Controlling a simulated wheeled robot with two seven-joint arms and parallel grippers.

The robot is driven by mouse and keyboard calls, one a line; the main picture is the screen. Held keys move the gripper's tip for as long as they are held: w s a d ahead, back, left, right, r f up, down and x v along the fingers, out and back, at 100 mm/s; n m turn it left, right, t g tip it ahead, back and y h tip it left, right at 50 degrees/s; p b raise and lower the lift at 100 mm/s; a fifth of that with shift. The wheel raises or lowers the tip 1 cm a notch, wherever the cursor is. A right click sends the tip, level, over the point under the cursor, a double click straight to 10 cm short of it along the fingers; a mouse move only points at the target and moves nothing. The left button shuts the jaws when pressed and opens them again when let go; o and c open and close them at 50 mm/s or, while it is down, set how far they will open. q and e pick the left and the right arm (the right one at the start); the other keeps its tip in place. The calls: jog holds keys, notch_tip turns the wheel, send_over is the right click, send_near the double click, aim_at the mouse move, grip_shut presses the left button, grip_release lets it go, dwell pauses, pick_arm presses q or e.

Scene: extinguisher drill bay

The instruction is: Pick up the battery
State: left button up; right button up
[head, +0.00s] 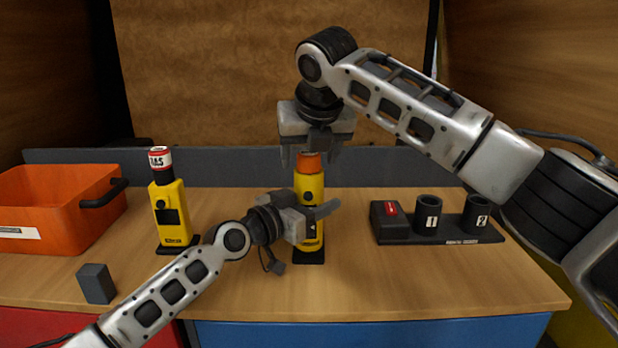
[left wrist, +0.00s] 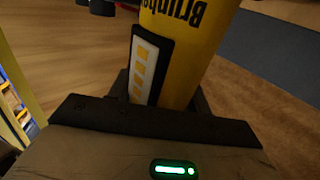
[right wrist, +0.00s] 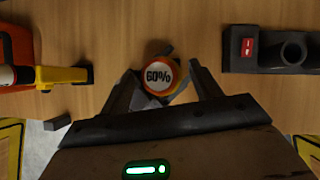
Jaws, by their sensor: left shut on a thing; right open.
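A yellow device (head: 309,188) stands upright on a black base near the middle of the table. My left gripper (head: 318,222) is shut on its body from the left; the device's lettered side fills the left wrist view (left wrist: 190,50). An orange-topped battery (head: 309,164) sits upright in the device's top. Its round end, marked 60%, faces up in the right wrist view (right wrist: 160,76); its lower part is hidden. My right gripper (head: 313,157) points down just above it, open, with a finger on each side of the orange top.
A second yellow device (head: 170,214) with a red-and-white top stands left. An orange crate (head: 62,200) is at the far left, a small grey block (head: 96,284) in front. A black dock (head: 440,237) with holders 1 and 2 stands right. The front right table is clear.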

jog(key=c, duration=1.1)
jog(key=shift+c, duration=0.2)
jog(key=shift+r, duration=0.15)
notch_tip(320, 180, up, 10)
pick_arm(q)
jog(key=o, duration=1.4)
